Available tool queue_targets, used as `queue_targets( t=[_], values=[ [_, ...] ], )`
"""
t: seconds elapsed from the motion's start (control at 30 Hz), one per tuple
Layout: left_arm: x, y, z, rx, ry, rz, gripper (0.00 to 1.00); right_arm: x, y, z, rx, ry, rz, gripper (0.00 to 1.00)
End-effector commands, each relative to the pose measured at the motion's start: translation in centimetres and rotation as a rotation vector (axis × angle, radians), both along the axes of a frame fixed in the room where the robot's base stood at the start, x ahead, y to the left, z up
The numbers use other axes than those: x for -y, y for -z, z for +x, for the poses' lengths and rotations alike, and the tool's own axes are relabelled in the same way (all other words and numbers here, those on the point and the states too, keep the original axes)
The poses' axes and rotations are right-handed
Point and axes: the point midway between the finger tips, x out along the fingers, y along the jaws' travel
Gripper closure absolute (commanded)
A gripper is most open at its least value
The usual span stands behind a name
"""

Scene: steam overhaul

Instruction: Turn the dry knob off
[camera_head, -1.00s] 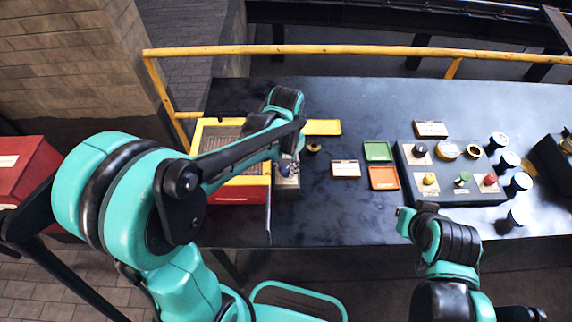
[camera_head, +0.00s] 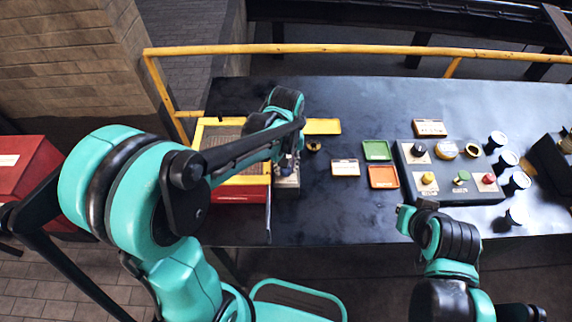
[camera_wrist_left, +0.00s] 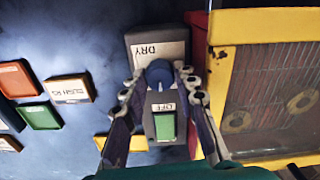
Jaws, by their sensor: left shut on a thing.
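The dry box is a grey control box (camera_wrist_left: 139,41) with a white DRY label, and it stands beside the red and yellow heater-like unit. Its round blue knob (camera_wrist_left: 159,70) sits between the label and a plate lettered OFF. A green square (camera_wrist_left: 165,126) shows below that plate. My left gripper (camera_wrist_left: 160,80) is shut on the blue knob, one finger on each side. In the head view the box (camera_head: 287,181) is partly hidden under my left arm.
The yellow-framed unit with a grille (camera_wrist_left: 275,90) stands close beside the box. Green (camera_head: 377,150) and orange (camera_head: 383,177) trays, a small labelled block (camera_head: 345,168) and a grey panel with knobs (camera_head: 465,190) lie to the right. The dark table is clear at the front middle.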

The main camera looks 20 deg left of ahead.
Motion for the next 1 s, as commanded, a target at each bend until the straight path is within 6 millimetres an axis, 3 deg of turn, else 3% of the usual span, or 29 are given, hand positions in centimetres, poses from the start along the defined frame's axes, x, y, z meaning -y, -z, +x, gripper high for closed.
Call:
queue_targets(
  t=[0.6, 0.63, 0.7, 1.0],
  values=[
    [0.03, 0.09, -0.10, -0.002, -0.043, -0.001, 1.00, 0.00, 0.00, 0.00, 0.000, 0.000, 0.000, 1.00],
    [0.03, 0.09, -0.10, -0.002, -0.043, -0.001, 0.69, 0.00, 0.00, 0.00, 0.000, 0.000, 0.000, 1.00],
    [0.03, 0.08, -0.10, -0.002, -0.043, -0.001, 0.50, 0.00, 0.00, 0.00, 0.000, 0.000, 0.000, 1.00],
    [-0.02, 0.03, -0.04, -0.001, -0.043, 0.001, 0.50, 0.00, -0.02, 0.00, 0.000, 0.000, 0.000, 1.00]
  ],
)
